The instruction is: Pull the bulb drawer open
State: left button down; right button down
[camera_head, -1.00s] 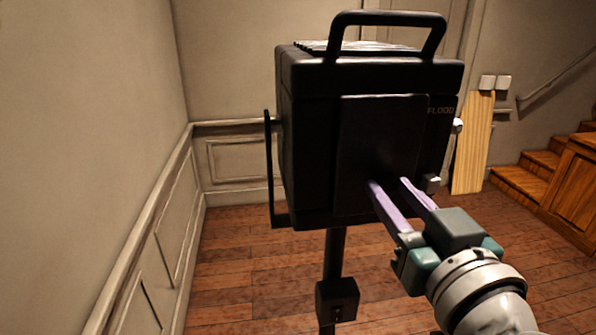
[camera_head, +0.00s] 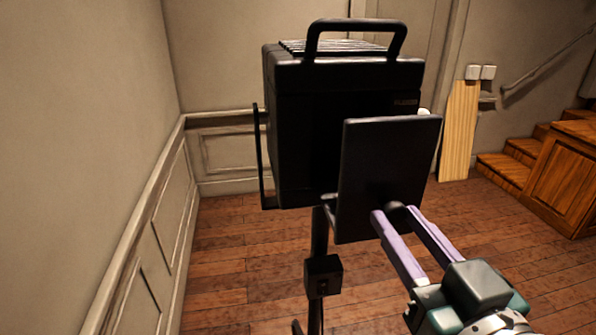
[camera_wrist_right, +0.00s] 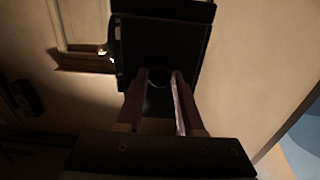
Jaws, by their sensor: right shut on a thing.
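The black lamp housing (camera_head: 300,130) stands on a dark stand, with a carrying handle on top. The bulb drawer's flat black front panel (camera_head: 365,150) stands out from the housing, toward me and lower in the head view. My right gripper (camera_head: 392,212) is shut on the drawer's small dark knob (camera_head: 400,207), low on the panel. In the right wrist view the gripper's fingers (camera_wrist_right: 159,76) reach to the dark panel (camera_wrist_right: 165,45), on either side of the knob. The drawer's inside is hidden behind its front. My left gripper is not in view.
The stand's pole with its clamp block (camera_head: 322,275) is below the housing. A side bracket (camera_head: 259,155) runs along the housing's left. A panelled wall (camera_head: 140,240) is at left. A wooden board (camera_head: 459,130) and stairs (camera_head: 510,165) are at back right. The floor around is clear.

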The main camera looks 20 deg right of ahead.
jog(key=shift+s+a, duration=0.1)
jog(key=shift+s, duration=0.35)
jog(key=c, duration=0.5)
grip_release()
jog(key=shift+w, duration=0.1)
jog(key=shift+c, duration=0.2)
